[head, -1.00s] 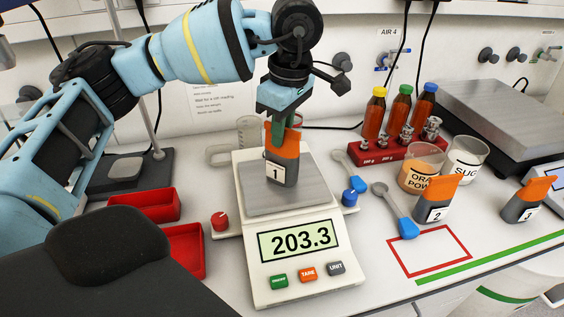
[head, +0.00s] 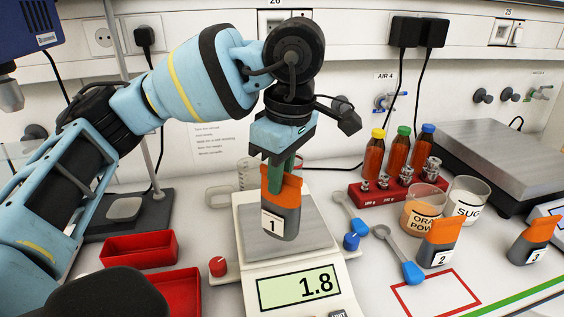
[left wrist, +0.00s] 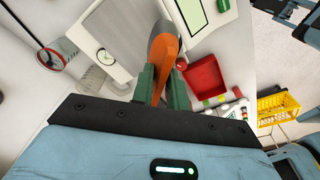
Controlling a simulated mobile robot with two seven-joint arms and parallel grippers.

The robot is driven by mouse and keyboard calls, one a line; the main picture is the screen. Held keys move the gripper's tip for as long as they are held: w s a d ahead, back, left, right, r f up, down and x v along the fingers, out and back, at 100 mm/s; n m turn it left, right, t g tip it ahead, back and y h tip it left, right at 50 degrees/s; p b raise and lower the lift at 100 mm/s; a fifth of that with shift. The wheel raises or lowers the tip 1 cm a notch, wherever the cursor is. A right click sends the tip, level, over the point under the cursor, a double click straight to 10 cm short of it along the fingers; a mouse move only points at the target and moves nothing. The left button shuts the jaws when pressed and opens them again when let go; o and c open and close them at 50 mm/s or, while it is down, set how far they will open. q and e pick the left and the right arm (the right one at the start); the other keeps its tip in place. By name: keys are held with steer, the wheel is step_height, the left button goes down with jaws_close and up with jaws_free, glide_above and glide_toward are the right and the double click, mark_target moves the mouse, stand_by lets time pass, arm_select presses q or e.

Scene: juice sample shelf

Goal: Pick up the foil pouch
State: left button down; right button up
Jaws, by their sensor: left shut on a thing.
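My left gripper (head: 281,180) points down with its green fingers shut on the top of the foil pouch (head: 281,218), an orange and grey pouch with a white label "1". I hold it roughly upright over the pan of the scale (head: 313,236), whose display (head: 300,288) reads 1.8. The pouch looks clear of the pan. In the left wrist view the pouch (left wrist: 163,45) sits between both fingers, its top edge gripped. My right gripper is not seen.
Pouches "2" (head: 440,244) and "3" (head: 531,243) stand to the right. Blue-ended scoops (head: 397,250), beakers (head: 422,214) and a red rack of bottles (head: 393,191) are nearby. Red trays (head: 152,248) lie left of the scale. A red-outlined area (head: 442,300) is empty.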

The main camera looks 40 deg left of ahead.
arm_select(q)
steer(key=s+d+r, duration=0.1)
steer(key=s+d, duration=0.4)
steer(key=s, duration=0.3)
steer(key=shift+s+d, duration=0.15)
steer(key=shift+d, duration=0.1)
